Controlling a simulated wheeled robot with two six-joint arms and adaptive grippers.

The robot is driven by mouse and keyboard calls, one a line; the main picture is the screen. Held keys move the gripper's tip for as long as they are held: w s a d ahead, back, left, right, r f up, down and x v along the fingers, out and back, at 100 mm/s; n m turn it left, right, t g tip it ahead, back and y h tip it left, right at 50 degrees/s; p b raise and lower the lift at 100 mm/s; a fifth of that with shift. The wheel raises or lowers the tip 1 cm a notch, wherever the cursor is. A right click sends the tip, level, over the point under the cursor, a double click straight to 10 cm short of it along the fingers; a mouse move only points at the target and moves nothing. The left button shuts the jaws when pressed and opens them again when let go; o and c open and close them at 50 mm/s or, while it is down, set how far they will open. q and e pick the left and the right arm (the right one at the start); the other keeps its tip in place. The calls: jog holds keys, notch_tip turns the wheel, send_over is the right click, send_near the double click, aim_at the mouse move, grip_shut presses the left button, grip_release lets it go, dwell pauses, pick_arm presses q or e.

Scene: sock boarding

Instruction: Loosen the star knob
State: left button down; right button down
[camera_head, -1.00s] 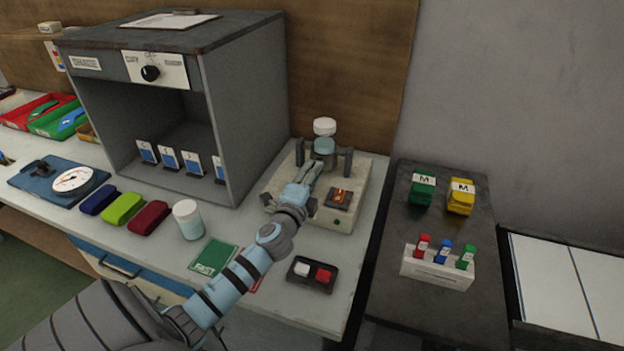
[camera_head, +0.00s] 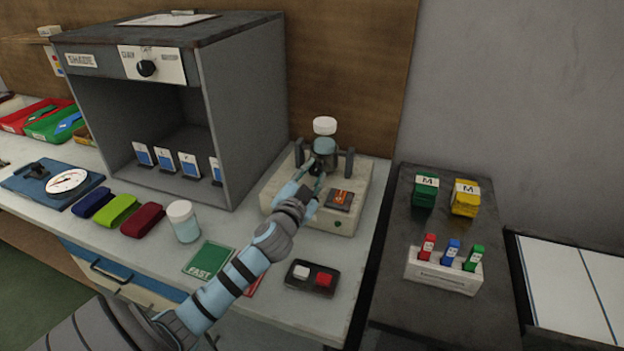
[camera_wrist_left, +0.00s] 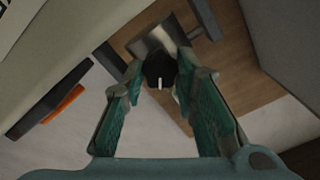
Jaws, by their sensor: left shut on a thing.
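The star knob (camera_wrist_left: 158,70) is a small dark knob with a white mark, seen between my fingertips in the left wrist view. My left gripper (camera_wrist_left: 162,76) is shut on it, with a teal-padded finger on each side. In the head view my left gripper (camera_head: 316,170) reaches to the front of a cream machine (camera_head: 330,222) with a white-capped clear vessel (camera_head: 324,128) on top. The hand largely hides the knob there. My right gripper is in neither view.
An orange-labelled dark block (camera_head: 340,200) sits on the machine just right of the gripper. A dark tray (camera_head: 312,278) with a white and a red piece lies in front.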

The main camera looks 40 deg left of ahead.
pick_arm(q)
jog(key=n+b, duration=0.1)
jog(key=n, duration=0.3)
jog(key=shift+n, duration=0.4)
dwell(0.4)
jog(key=c, duration=1.2)
grip_release()
jog(key=shift+c, duration=0.2)
jog(key=shift+s, duration=0.1)
jog(key=v, duration=1.1)
jog(key=shift+s+d, duration=0.2)
jog(key=shift+s, duration=0.15)
